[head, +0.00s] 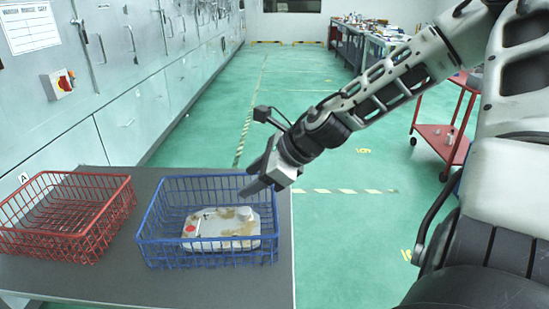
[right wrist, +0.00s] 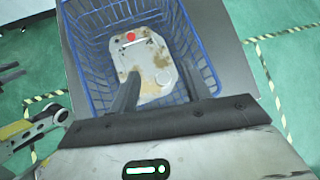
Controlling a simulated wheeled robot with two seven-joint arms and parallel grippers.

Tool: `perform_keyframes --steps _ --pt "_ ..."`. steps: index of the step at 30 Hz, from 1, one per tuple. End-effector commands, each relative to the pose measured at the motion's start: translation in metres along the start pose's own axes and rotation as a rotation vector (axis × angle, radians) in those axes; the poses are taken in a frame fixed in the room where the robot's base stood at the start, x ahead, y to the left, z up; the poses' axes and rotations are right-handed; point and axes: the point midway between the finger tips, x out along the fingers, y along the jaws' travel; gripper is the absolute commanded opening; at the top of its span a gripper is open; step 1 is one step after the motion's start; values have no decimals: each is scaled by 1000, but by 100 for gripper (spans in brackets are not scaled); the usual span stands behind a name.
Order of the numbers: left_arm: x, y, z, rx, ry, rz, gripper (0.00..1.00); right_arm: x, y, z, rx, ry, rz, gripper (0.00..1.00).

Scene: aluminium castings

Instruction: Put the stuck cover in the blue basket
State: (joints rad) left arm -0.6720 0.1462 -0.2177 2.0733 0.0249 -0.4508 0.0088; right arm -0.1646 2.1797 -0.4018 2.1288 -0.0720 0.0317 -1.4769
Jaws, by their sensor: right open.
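The cover (head: 222,229) is a light grey metal casting with brown stains and a red dot. It lies inside the blue basket (head: 160,210) on the dark table. My right gripper (head: 252,187) is open and empty above the basket's right side, apart from the cover. In the right wrist view the cover (right wrist: 148,62) lies inside the blue basket (right wrist: 88,62), below my right gripper's fingers (right wrist: 158,95).
An empty red basket (head: 68,247) stands left of the blue one on the dark table (head: 150,292). Grey cabinets line the left wall. A red trolley (head: 440,140) stands at the right. The green floor between is clear.

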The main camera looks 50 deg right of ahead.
Motion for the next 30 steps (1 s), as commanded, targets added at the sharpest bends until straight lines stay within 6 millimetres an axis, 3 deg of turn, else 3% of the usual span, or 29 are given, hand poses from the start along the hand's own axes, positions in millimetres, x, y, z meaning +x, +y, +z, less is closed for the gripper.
perform_keyframes --steps 6,12,30 --pt "-2 0 -4 7 -2 -3 36 -39 -1 2 0 -3 -3 48" --pt "-2 -1 -5 12 -1 -4 36 -62 0 1 0 -1 -1 48" --pt "-1 -2 -4 17 -4 -4 36 -71 1 -1 2 1 1 48"
